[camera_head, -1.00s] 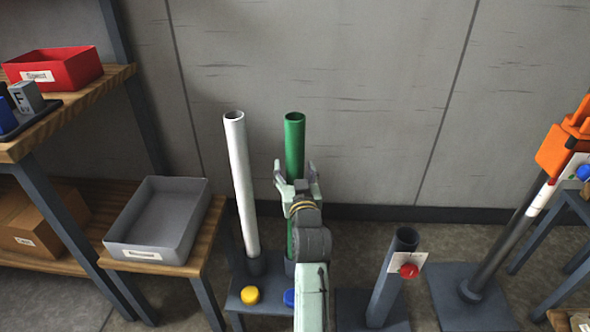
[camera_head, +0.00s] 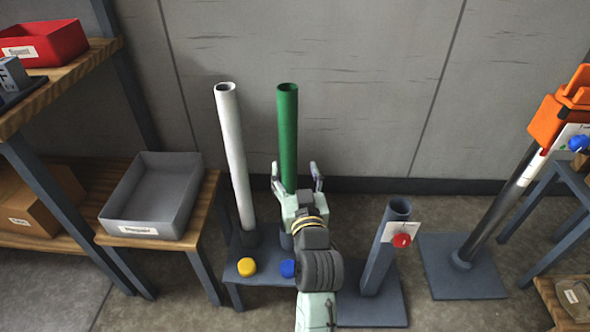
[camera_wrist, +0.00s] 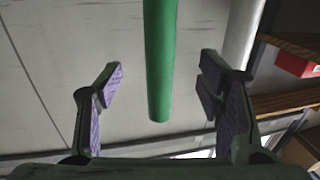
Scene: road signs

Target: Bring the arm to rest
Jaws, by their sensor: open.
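My gripper (camera_head: 297,178) is open and empty in the head view, in front of the green pole (camera_head: 288,120). In the wrist view my gripper (camera_wrist: 163,92) has its two fingers wide apart. The green pole (camera_wrist: 160,60) shows between and beyond them; I see no contact. The green pole stands upright, its lower part hidden behind my gripper in the head view. My arm reaches in from the bottom of the head view.
A white pole (camera_head: 236,160) stands just left of the green one. A grey tray (camera_head: 150,230) sits on a wooden stand at left. A short grey tube (camera_head: 378,265) with a red knob stands at right. An orange-topped post (camera_head: 548,120) is farther right.

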